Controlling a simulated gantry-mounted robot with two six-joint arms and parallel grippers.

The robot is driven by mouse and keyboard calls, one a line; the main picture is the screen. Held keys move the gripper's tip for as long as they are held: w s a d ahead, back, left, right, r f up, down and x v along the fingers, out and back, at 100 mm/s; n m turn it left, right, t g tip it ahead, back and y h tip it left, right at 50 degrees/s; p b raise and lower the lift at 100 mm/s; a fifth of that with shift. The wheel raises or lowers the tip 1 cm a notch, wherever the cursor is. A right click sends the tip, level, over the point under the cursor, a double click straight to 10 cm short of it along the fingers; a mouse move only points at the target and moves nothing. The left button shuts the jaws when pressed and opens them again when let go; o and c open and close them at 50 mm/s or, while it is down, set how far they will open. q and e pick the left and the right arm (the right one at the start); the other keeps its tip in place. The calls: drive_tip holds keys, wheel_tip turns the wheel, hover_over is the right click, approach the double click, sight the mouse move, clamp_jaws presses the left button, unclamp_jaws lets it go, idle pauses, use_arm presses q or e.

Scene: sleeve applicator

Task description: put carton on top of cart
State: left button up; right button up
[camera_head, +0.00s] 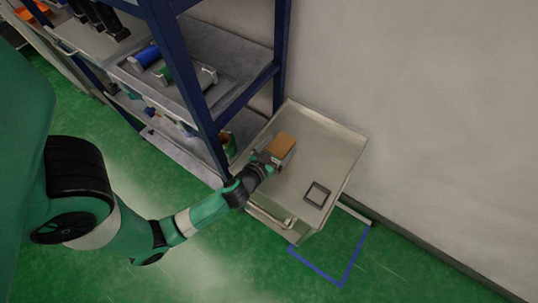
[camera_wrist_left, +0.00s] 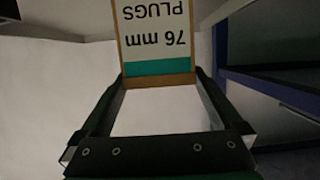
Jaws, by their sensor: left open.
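The carton (camera_head: 281,144) is a small orange-brown box on the top of the grey metal cart (camera_head: 335,150), towards its back left. In the left wrist view the carton (camera_wrist_left: 155,40) shows a white label with a teal band, reading "76 mm PLUGS" upside down. My left gripper (camera_head: 269,162) is at the carton's near side, over the cart top. In the left wrist view its two fingers (camera_wrist_left: 157,76) are open, with the tips close to the carton's lower corners. I cannot tell whether they touch it. My right gripper is not in view.
A dark square outline (camera_head: 317,194) lies on the cart top at the front right. A blue-framed shelf (camera_head: 190,85) with several items stands close left of the cart. A wall (camera_head: 420,110) rises behind. Blue tape (camera_head: 340,284) marks the green floor in front.

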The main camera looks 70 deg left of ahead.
use_arm(q)
drive_tip(key=b+v, duration=0.1)
drive_tip(key=v, duration=0.9)
drive_tip(key=shift+s, duration=0.2)
drive_tip(key=shift+d, duration=0.1)
